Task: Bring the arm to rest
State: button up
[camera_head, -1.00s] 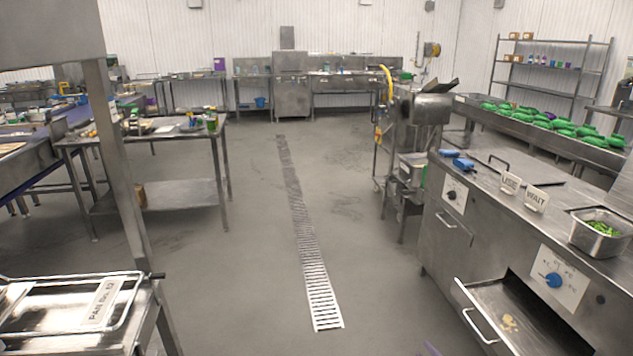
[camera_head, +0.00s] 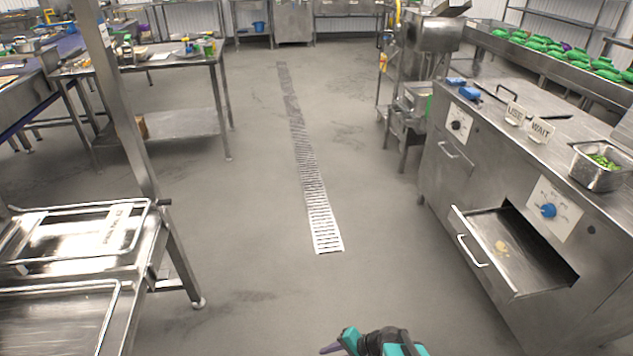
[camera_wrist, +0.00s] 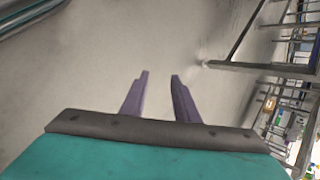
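My gripper (camera_wrist: 158,82) shows in the wrist view with two purple fingers apart and nothing between them. Bare grey floor lies beyond the fingertips. In the head view my teal and black arm end (camera_head: 378,342) shows at the bottom edge, with a purple finger tip pointing left. The arm is clear of the counter and of the rack in that view. The rest of the arm is out of sight.
On the right, a steel counter (camera_head: 433,190) has an open drawer (camera_head: 488,262) jutting into the aisle. Its top holds USE and WAIT signs (camera_head: 540,130) and a pan of green food (camera_head: 600,175). Steel trays (camera_head: 75,235) stand on the left. The floor between, with a drain grate (camera_head: 318,215), is free.

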jog(key=s+d+f+n+g+h, duration=0.3)
jog(key=s+f+n+g, duration=0.15)
jog(key=s, duration=0.55)
jog(key=s+d+n+g+h, duration=0.2)
jog(key=s+d, duration=0.4)
jog(key=d, duration=0.3)
jog(key=g+h, duration=0.1)
jog(key=h, duration=0.1)
jog(key=shift+s+n+h, duration=0.35)
jog(key=shift+h, duration=0.05)
